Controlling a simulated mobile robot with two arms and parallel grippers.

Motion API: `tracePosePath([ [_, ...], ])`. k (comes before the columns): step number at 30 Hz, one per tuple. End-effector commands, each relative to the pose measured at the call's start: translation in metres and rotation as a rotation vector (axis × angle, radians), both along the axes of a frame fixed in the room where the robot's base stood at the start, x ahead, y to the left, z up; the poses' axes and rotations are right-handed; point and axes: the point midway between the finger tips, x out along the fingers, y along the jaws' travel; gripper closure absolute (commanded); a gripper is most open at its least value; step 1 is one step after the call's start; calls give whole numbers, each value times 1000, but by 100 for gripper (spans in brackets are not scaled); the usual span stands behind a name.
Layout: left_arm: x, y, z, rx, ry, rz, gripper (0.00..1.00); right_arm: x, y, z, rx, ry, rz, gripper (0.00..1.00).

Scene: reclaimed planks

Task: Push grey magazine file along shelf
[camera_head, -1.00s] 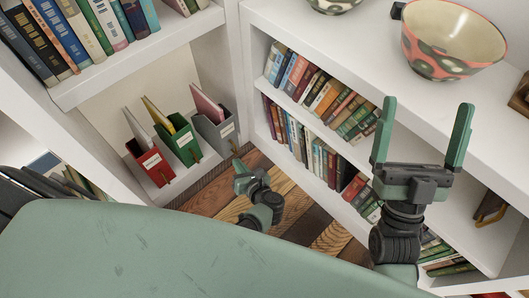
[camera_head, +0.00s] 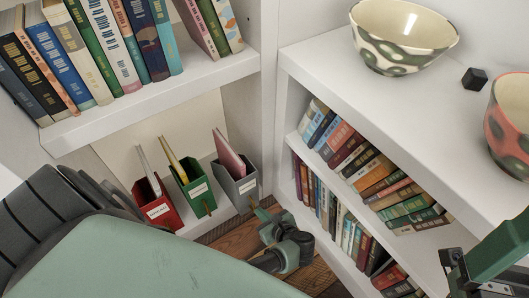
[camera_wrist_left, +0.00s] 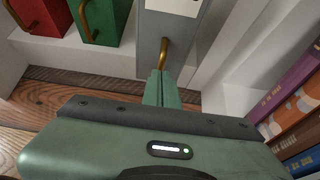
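The grey magazine file (camera_head: 237,188), holding a pink folder, stands upright on the low shelf in the head view. It is the rightmost of three files, next to the green file (camera_head: 194,188). My left gripper (camera_head: 262,213) is low in front of it, at its right front corner. In the left wrist view the fingers (camera_wrist_left: 161,88) are together, with their tips just below the brass pull of the grey file (camera_wrist_left: 150,45). I cannot tell whether they touch it. My right gripper (camera_head: 500,248) is cut off at the right edge, with one finger showing.
A red file (camera_head: 158,211) stands left of the green one. A white upright post closes the shelf on the right, beside a bookcase (camera_head: 345,185) full of books. Two bowls (camera_head: 405,40) and a small black cube (camera_head: 474,78) are on its top.

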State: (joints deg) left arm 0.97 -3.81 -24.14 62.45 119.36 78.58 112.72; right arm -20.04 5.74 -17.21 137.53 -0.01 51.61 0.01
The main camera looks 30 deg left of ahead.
Motion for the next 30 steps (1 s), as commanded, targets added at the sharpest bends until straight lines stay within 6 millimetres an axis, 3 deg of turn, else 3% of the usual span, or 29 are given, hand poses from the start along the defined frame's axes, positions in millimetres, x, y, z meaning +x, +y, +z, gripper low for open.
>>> tracePosePath([
  [30,3,14,-3,1,1,2,100,0,0,-2,-1,2,0,1],
])
